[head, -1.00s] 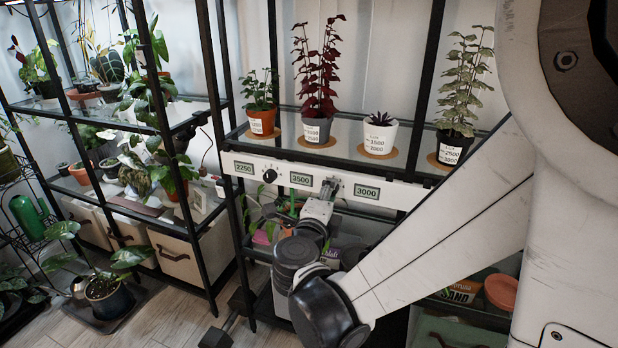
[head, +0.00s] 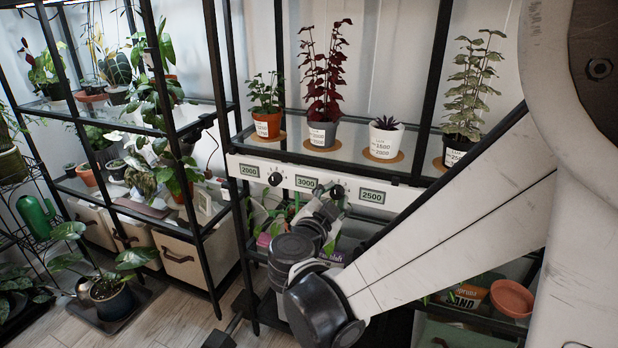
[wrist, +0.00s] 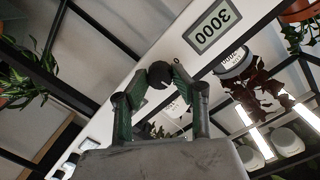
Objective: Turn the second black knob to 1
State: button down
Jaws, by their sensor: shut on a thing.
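The first black knob (head: 275,179) is free, between the left display (head: 249,170), reading 2000, and the middle display (head: 306,183), reading 3000. The second black knob (head: 338,191) sits between the middle display and the right display (head: 372,196), reading 2500. My gripper (head: 333,200) is at this second knob. In the wrist view, my gripper's fingertips (wrist: 160,74) are closed around the knob's sides.
Several labelled pots stand on the glass shelf above the panel, including a dark red plant (head: 323,90) and a white pot (head: 384,138). My arm crosses the right side. Bags and a terracotta bowl (head: 512,298) lie below.

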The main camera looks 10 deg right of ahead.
jog(key=n+h, duration=0.1)
jog(key=n, duration=0.4)
jog(key=shift+n, duration=0.3)
dwell(0.4)
jog(key=c, duration=1.4)
grip_release()
jog(key=shift+c, duration=0.2)
jog(key=v, duration=0.7)
jog(key=shift+s+a, duration=0.2)
jog(key=shift+s, duration=0.05)
jog(key=shift+r, duration=0.1)
